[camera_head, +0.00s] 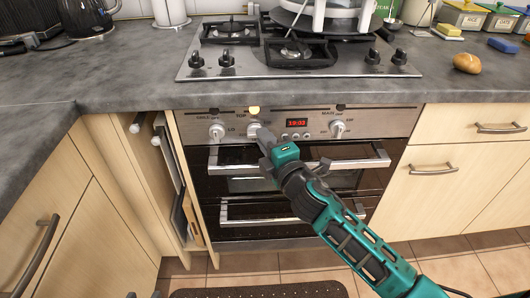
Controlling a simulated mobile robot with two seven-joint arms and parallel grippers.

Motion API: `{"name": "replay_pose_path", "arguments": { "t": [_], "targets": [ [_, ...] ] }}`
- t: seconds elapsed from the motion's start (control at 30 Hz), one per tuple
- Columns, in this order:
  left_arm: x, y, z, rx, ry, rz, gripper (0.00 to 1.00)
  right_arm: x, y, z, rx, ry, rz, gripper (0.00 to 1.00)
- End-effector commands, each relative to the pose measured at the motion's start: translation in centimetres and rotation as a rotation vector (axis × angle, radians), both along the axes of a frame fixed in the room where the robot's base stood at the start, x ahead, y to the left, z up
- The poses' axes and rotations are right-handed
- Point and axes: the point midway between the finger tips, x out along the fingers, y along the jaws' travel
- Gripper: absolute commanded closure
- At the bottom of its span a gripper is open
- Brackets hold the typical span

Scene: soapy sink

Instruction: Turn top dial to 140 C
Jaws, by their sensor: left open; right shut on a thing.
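The oven's top dial (254,130) is a pale knob under the TOP label on the silver control panel (300,117). My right gripper (263,138) is shut on it from the front right and covers part of the knob, so its pointer and scale cannot be read. A yellow light (254,110) glows above the dial.
Two other pale knobs, one on the left (217,131) and one on the right (337,129), flank a red-lit display (297,122). Oven door handles (345,163) sit below, close to my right arm. A gas hob (300,60) is above. A narrow cupboard (160,150) stands open at left.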

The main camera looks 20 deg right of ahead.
Motion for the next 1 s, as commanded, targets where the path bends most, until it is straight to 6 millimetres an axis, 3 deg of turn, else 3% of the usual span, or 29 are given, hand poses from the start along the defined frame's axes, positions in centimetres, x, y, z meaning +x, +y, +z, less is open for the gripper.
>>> {"name": "replay_pose_path", "arguments": {
  "t": [0.03,0.3,0.6,1.0],
  "targets": [
    [0.0,0.0,-1.7,0.000,0.000,0.001,0.57,0.0,0.0,-0.9,0.049,-0.015,-0.003,1.00],
    [0.0,-0.1,-5.0,-0.002,0.005,-0.001,0.57,0.0,0.1,-1.3,0.276,-0.078,-0.003,1.00],
    [0.3,-0.8,-5.9,-0.018,0.011,-0.010,0.57,0.1,0.2,-1.4,0.450,-0.128,-0.003,1.00],
    [0.4,-1.5,-6.0,-0.028,0.011,-0.023,0.57,0.1,0.3,-1.2,0.526,-0.151,-0.002,1.00]
  ]
}}
